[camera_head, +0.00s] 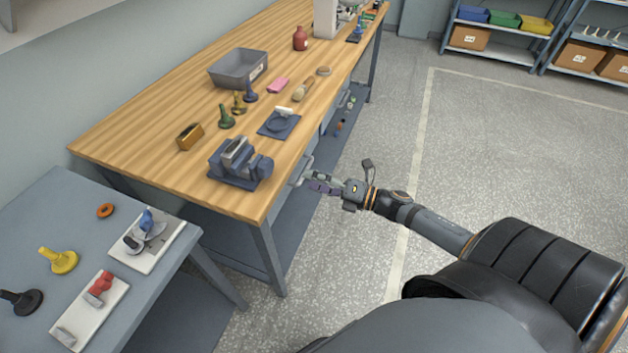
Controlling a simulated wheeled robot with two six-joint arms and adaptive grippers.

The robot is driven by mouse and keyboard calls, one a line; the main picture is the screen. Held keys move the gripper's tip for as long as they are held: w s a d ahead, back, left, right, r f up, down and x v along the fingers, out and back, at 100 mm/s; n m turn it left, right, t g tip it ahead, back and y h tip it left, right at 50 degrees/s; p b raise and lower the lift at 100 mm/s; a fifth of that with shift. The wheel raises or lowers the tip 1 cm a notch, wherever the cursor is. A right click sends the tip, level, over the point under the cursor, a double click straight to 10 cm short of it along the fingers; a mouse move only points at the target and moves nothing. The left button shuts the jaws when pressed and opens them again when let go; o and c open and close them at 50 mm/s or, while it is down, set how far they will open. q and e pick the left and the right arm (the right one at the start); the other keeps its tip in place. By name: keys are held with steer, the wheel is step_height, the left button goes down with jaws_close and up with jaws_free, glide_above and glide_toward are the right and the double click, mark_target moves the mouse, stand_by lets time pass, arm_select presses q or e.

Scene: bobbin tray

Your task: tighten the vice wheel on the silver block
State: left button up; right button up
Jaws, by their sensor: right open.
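The blue-grey vice (258,169) stands on the wooden bench near its front right corner. The silver block (235,149) sits at the top of the vice, by its jaws; I cannot tell how tightly it is held. A light grey curved part (301,170) shows at the bench edge right of the vice; I cannot tell whether it is the wheel. My right gripper (315,181) is open, just off the bench's right edge, with its fingers pointing left towards the vice and close to that grey part. My left gripper is not in view.
On the wooden bench (160,137) are a grey bin (238,68), a brass block (189,137), several small knobbed pieces and a blue plate (279,124). A lower grey table (60,218) with fixtures stands at left. The floor right of the bench is clear.

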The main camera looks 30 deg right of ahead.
mark_target(270, 168)
steer(key=w+a+n+p, duration=0.1)
steer(key=w+a+n, duration=0.1)
steer(key=w+n, duration=0.1)
steer(key=w+a+n+p, duration=0.1)
steer(key=w+a+n, duration=0.1)
steer(key=n, duration=0.4)
steer(key=w+a+n+p, duration=0.1)
steer(key=w+a+n, duration=0.2)
steer(key=n, duration=0.2)
steer(key=shift+w+r, duration=0.35)
steer(key=shift+w, duration=0.05)
steer(key=shift+w+a+f, duration=0.15)
steer(key=shift+w+a, duration=0.2)
steer(key=shift+c, duration=0.5)
steer(key=c, duration=1.1)
